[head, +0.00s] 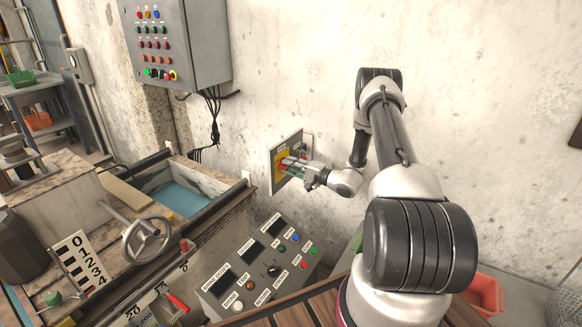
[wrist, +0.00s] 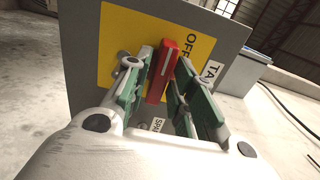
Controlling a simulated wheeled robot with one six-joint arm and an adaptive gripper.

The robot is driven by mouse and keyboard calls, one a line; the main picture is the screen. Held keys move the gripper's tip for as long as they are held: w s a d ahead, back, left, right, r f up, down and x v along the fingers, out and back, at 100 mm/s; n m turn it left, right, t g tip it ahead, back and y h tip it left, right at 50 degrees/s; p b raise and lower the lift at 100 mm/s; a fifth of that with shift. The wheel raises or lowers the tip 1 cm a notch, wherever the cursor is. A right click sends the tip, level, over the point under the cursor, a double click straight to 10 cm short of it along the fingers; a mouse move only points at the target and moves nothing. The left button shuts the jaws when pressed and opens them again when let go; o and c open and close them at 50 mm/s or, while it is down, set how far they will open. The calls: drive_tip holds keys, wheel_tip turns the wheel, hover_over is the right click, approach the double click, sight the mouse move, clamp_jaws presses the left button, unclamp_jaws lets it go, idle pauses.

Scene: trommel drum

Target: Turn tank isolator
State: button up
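The tank isolator is a red bar handle (wrist: 163,70) on a yellow plate (wrist: 122,50), fixed to a grey box (wrist: 82,70). "OFF" is printed on the plate, and a partly cut-off label starting "TA" (wrist: 212,72) is beside it. In the head view the grey box (head: 272,178) is on the concrete wall, with its yellow plate partly covered by my gripper (head: 289,165). The handle's near end is between the fingers.
A sloped control panel (head: 262,268) with buttons stands below the box. A grey button cabinet (head: 180,45) hangs at upper left, with loose cables (head: 213,120) beneath. A water tank (head: 178,195) and handwheel (head: 147,240) are at left.

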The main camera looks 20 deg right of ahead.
clamp_jaws()
drive_tip(key=shift+m, duration=0.3)
drive_tip(key=m, duration=1.2)
drive_tip(key=shift+m, duration=0.3)
drive_tip(key=m, duration=0.4)
drive_tip(key=shift+m, duration=0.4)
drive_tip(key=shift+s+f, duration=0.1)
